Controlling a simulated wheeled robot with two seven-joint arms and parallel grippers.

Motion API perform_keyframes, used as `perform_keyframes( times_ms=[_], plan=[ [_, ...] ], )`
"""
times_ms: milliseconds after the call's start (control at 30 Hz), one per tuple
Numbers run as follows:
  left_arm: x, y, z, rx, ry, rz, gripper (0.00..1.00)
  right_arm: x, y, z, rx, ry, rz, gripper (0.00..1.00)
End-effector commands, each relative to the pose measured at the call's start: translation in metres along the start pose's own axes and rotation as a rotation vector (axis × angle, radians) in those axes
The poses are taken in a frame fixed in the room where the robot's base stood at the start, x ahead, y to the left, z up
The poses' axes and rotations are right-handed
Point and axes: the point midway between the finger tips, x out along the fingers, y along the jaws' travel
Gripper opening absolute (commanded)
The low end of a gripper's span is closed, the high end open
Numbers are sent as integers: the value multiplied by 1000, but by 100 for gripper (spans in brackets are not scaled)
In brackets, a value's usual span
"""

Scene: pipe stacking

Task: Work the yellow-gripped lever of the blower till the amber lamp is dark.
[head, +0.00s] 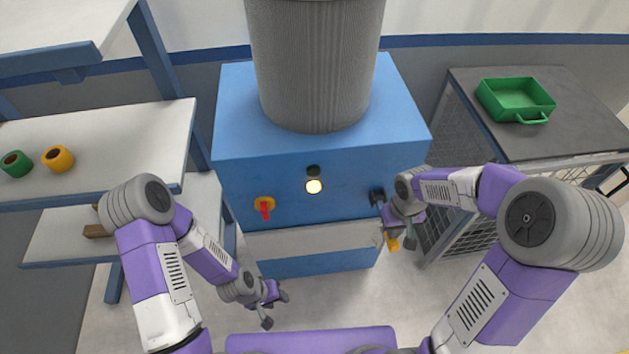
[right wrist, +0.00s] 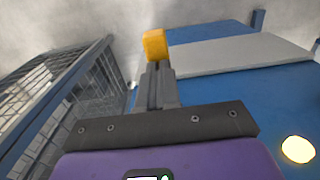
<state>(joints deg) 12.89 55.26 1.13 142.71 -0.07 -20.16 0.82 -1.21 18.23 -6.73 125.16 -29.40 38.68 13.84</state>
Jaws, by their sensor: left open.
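The blower is a blue cabinet (head: 240,150) with a ribbed grey cylinder on top. Its amber lamp (head: 314,186) glows on the front and also shows lit in the right wrist view (right wrist: 298,149). The lever's yellow grip (head: 393,243) hangs low at the cabinet's right front; it also shows in the right wrist view (right wrist: 155,45), just past the fingertips. The lever's shaft is mostly hidden by my arm. My right gripper (head: 410,241) has its fingers together beside the grip; I cannot tell if they touch it. My left gripper (head: 275,309) is open and empty, low in front of the cabinet.
A dark lamp (head: 313,170) sits above the amber one. A red handle (head: 265,208) on a yellow plate is at the front left. Shelves (head: 110,145) with green and yellow rolls stand left. A mesh-sided bench (head: 560,140) with a green tray (head: 515,98) stands right.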

Motion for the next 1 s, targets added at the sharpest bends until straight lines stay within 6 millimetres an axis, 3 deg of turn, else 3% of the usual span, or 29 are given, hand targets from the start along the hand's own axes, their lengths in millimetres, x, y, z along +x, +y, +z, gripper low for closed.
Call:
perform_keyframes(
  times_ms=[200, 367, 1000],
  plan=[
    [23, -9, -1, 0, 0, 0, 43, 29, 0, 0, 0, 0, 0, 0],
    [14, -5, -1, 0, 0, 0, 43, 18, 0, 0, 0, 1, 0, 0],
    [-60, 22, 3, 0, 0, 0, 43, -77, 0, 0, 0, 0, 0, 0]
  ],
)
